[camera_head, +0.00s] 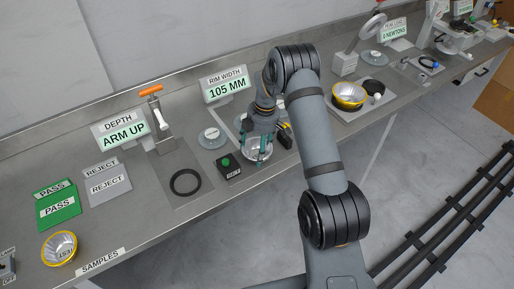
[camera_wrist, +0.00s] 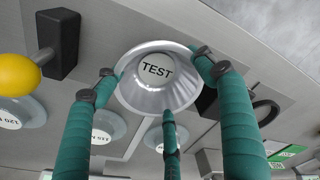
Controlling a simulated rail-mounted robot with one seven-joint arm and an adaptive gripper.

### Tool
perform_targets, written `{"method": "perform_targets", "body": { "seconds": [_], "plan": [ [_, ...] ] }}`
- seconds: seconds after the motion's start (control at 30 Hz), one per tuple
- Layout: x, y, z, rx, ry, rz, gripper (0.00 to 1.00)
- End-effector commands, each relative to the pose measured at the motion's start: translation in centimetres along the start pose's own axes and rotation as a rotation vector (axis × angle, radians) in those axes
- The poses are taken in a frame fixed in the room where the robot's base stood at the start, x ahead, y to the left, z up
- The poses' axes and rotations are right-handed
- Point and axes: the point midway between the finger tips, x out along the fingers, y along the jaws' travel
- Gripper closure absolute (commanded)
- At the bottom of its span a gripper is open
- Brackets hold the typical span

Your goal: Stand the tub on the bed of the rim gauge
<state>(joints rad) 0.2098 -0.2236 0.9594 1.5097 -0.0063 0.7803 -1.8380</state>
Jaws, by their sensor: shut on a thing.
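My gripper (camera_head: 259,146) is shut on a silvery, ribbed tub (camera_head: 256,155), its teal fingers around the rim. In the wrist view the tub (camera_wrist: 157,92) has a round label reading TEST, with fingers at its left, right and lower sides (camera_wrist: 160,85). The rim gauge's sign (camera_head: 227,86) reads RIM WIDTH 105 MM and stands behind my gripper. The gauge's bed is largely hidden by my gripper and arm. I cannot tell whether the tub touches the surface below it.
A black box with a green button (camera_head: 228,166) is just left of the tub. A round disc (camera_head: 212,138) lies behind it. The depth station's black ring (camera_head: 186,182) is further left. A yellow-rimmed tub (camera_head: 348,95) stands right; another (camera_head: 60,248) stands front left.

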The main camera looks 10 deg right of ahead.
Motion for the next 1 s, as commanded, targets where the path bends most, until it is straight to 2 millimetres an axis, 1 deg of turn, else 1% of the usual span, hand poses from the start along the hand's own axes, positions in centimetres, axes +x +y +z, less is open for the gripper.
{"method": "perform_targets", "body": {
  "seconds": [0.27,0.3,0.6,0.87,1.0],
  "plan": [
    [0.5,0.0,0.1,0.0,0.0,0.0,0.37],
    [0.3,0.0,0.0,0.0,0.0,0.0,0.27],
    [0.3,0.0,0.0,0.0,0.0,-0.001,0.11],
    [0.2,0.0,0.0,0.0,0.0,-0.001,0.11],
    [-0.5,0.1,0.0,0.001,0.001,0.002,0.11]
  ]
}}
